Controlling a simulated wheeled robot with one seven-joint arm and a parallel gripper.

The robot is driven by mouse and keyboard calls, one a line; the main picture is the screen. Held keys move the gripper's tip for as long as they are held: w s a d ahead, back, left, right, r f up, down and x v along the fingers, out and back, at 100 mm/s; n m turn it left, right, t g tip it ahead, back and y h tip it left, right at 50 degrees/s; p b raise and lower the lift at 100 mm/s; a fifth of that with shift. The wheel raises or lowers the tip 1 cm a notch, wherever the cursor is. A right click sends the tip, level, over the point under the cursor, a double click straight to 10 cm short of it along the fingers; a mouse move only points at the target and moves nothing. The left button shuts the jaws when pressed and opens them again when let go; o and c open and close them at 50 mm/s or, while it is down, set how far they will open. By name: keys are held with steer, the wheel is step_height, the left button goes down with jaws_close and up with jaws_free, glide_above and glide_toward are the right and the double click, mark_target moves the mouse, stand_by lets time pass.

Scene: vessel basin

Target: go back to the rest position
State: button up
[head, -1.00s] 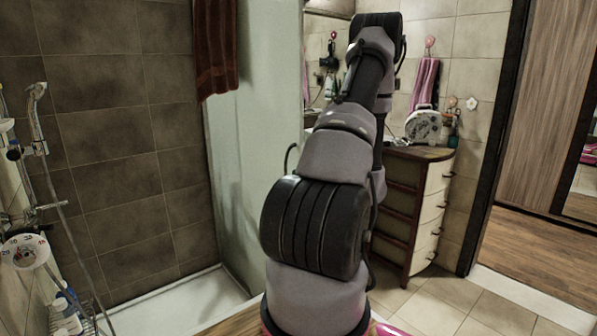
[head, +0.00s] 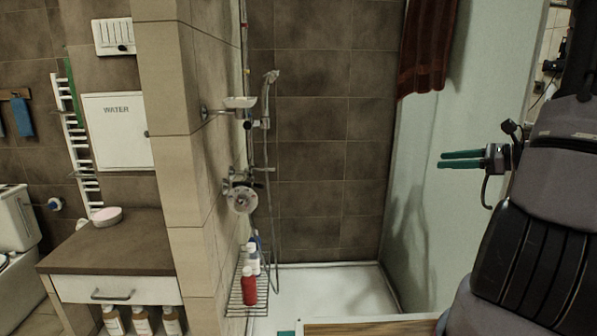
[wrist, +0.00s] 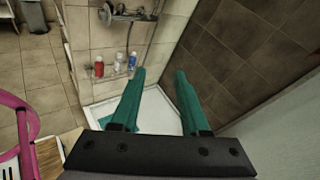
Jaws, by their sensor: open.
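My gripper (head: 442,160) is at the right in the head view, with its two green fingers pointing left in front of the pale shower panel. In the wrist view my gripper (wrist: 157,75) shows both fingers spread apart with nothing between them. It is open and empty, above the white shower tray (wrist: 158,112). My arm fills the right edge of the head view.
The shower tray (head: 335,283) lies below. A wire rack (head: 236,300) holds a red bottle (head: 249,288) and others. A shower mixer (head: 240,198) is on the wall. A cabinet (head: 110,240) stands left. A pink frame (wrist: 20,120) shows in the wrist view.

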steer(key=s+a+r+n+g+h, duration=0.25)
steer(key=s+a+n, duration=0.2)
steer(key=a, duration=0.25)
steer(key=s+a+r+n+g+h, duration=0.1)
steer(key=s+a+r+n+g, duration=0.3)
steer(key=a+n, duration=0.25)
steer(key=s+a+r+n+t+h, duration=0.2)
steer(key=s+r+n+t+h, duration=0.2)
steer(key=s+r+n+h, duration=0.2)
step_height(320, 180, up, 2)
steer(key=shift+s+r+n, duration=0.1)
steer(key=shift+s+n, duration=0.7)
steer(key=shift+n, duration=0.1)
